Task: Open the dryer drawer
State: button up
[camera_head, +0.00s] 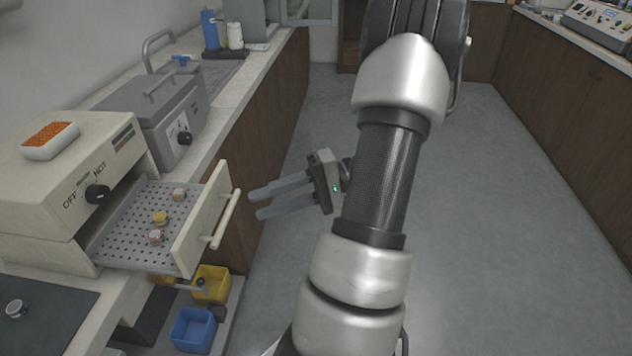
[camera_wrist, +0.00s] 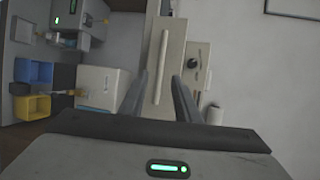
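The dryer (camera_head: 60,180) is a cream box with an OFF/HOT knob on the left counter. Its drawer (camera_head: 205,225) is pulled out toward the aisle, showing a perforated tray (camera_head: 125,225) with several small round pieces on it. The bar handle (camera_head: 228,220) is on the drawer front. My gripper (camera_head: 254,204) is to the right of the handle, apart from it, with its two fingers spread and nothing between them. In the wrist view the drawer front (camera_wrist: 172,75) and its handle (camera_wrist: 161,66) show ahead, between and beyond the fingers (camera_wrist: 158,90).
An orange-filled white dish (camera_head: 49,140) sits on top of the dryer. A grey lidded machine (camera_head: 155,115) stands behind it. Yellow (camera_head: 212,283) and blue (camera_head: 193,330) bins are below the drawer. The aisle floor (camera_head: 490,220) is clear.

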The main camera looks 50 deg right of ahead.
jog(key=p+v, duration=0.1)
jog(key=v, duration=0.9)
jog(key=shift+s+d, duration=0.2)
jog(key=shift+d, duration=0.05)
jog(key=shift+r, duration=0.15)
